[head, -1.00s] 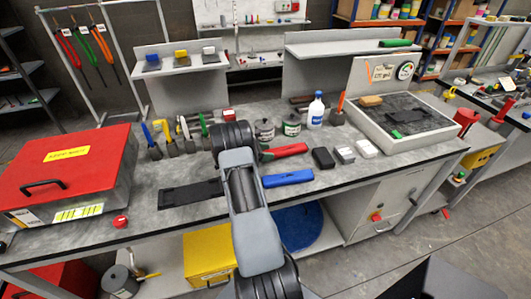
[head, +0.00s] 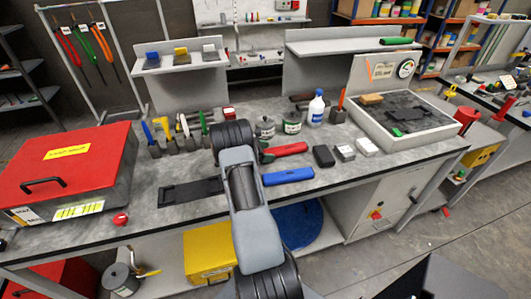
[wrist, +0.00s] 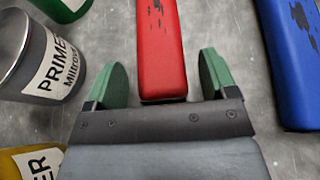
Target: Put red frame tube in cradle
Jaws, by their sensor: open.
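The red frame tube (head: 288,149) lies on the grey bench, just behind the blue tube (head: 288,176). In the wrist view the red tube (wrist: 160,45) has its near end between the two green fingers of my gripper (wrist: 159,78). The fingers stand apart, with a gap on each side of the tube. A flat black holder (head: 190,192), perhaps the cradle, lies empty on the bench left of my arm; I cannot tell for sure.
A primer can (wrist: 45,60) stands close to the left finger. The blue tube (wrist: 290,50) lies to the right. Several upright tools and a white bottle (head: 316,108) stand behind. A red case (head: 100,165) fills the left end, a grey tray (head: 375,130) the right.

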